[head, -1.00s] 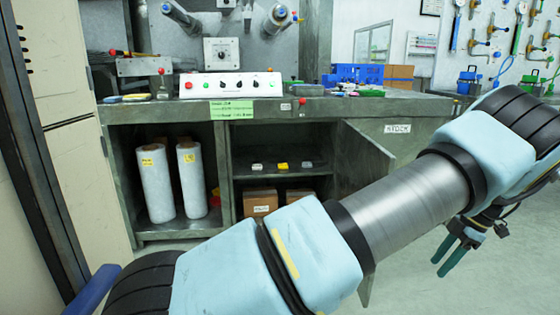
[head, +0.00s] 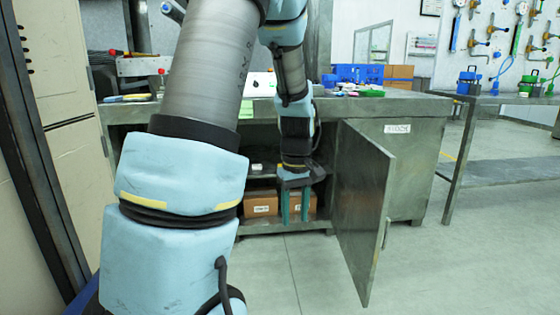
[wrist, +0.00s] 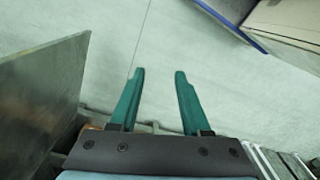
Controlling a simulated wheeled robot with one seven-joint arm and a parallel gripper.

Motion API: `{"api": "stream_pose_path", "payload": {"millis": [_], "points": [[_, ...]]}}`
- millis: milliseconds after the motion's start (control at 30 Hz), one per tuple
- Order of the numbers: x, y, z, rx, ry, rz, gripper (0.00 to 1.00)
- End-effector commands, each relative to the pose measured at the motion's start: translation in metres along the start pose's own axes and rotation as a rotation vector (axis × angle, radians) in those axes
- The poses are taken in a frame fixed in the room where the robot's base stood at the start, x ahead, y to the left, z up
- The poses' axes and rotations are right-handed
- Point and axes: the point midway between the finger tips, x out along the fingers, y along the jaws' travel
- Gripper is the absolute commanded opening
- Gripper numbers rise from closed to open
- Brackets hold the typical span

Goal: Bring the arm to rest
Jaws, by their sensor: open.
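My arm rises through the middle of the head view and bends down again in front of the bench. My gripper (head: 294,207) hangs pointing down before the open cupboard of the bench. Its two green fingers are apart with nothing between them. In the wrist view my gripper (wrist: 158,75) also shows open and empty above bare floor. My arm hides the left part of the cupboard and most of the control box on the bench top.
The open cupboard door (head: 362,210) stands out to the right of my gripper; its panel (wrist: 40,105) is at the left in the wrist view. Brown boxes (head: 261,204) sit on the low shelf. A side table (head: 500,140) stands at right. The floor (head: 450,265) at right is clear.

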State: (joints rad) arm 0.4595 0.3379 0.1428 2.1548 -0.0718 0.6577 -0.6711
Motion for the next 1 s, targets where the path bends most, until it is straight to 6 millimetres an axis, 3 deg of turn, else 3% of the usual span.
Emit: {"api": "stream_pose_path", "payload": {"millis": [33, 100, 467, 500, 867, 1000], "points": [[-0.005, -0.025, 0.004, 0.057, 0.012, 0.019, 0.47], [-0.009, -0.049, 0.009, 0.149, 0.034, 0.035, 0.47], [-0.015, -0.137, 0.048, 0.504, 0.144, 0.043, 0.47], [-0.029, -0.133, 0.046, 0.507, 0.142, 0.043, 0.47], [-0.098, -0.132, 0.045, 0.503, 0.138, 0.043, 0.47], [-0.14, -0.133, 0.045, 0.503, 0.138, 0.044, 0.47]]}}
